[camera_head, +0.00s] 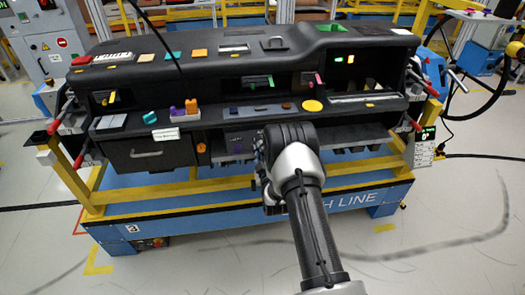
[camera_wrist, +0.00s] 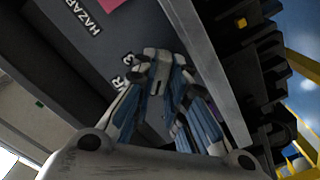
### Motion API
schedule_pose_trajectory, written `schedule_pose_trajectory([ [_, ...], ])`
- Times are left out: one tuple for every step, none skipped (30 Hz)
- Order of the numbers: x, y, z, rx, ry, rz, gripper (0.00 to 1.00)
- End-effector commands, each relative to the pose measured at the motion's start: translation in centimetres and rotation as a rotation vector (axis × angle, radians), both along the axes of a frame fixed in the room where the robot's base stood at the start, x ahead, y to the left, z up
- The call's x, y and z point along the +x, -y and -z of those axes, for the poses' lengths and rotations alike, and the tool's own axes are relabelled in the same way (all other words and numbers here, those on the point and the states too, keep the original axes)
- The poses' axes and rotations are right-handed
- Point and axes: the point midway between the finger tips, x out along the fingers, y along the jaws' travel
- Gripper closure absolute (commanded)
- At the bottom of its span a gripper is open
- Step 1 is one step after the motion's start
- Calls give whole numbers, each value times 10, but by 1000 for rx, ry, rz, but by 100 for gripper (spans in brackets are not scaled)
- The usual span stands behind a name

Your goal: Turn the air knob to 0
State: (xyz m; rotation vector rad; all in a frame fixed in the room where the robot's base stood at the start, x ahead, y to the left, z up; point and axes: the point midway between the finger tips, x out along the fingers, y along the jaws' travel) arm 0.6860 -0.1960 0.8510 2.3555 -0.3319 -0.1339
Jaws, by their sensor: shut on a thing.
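My gripper (camera_head: 262,165) is at the lower front of the dashboard module, mostly hidden behind my own arm in the head view. In the wrist view my gripper's fingers (camera_wrist: 168,100) come together against the dark panel (camera_wrist: 75,60). A white label (camera_wrist: 124,68), partly covered and ending in "R 3", sits right beside the fingers. The air knob itself is hidden by the fingers, which are shut on it at that label. I cannot see which way the knob points.
A "HAZARD" label (camera_wrist: 82,15) is on the same panel. A metal-edged ledge (camera_wrist: 212,70) runs close beside the fingers. The black dashboard (camera_head: 130,75) carries several coloured parts above. A yellow rail (camera_head: 110,197) and blue base (camera_head: 180,218) lie below.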

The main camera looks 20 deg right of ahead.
Motion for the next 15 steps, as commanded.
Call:
schedule_pose_trajectory([
  [0,0,0,-44,-11,0,100],
  [0,0,0,-71,-19,0,100],
  [0,0,0,-108,-30,0,100],
  [0,0,0,-135,-37,0,100],
  [0,0,0,-162,-45,0,100],
  [0,0,0,-198,-56,0,100],
  [0,0,0,-226,-64,0,100],
  [0,0,0,-253,-71,1,100],
  [0,0,0,-290,-81,1,100],
  [0,0,0,-318,-89,1,100],
  [0,0,0,-344,-97,1,100],
  [0,0,0,-379,-107,1,100],
  [0,0,0,-405,-114,1,100],
  [0,0,0,-431,-122,1,100],
  [0,0,0,-465,-132,1,100],
])
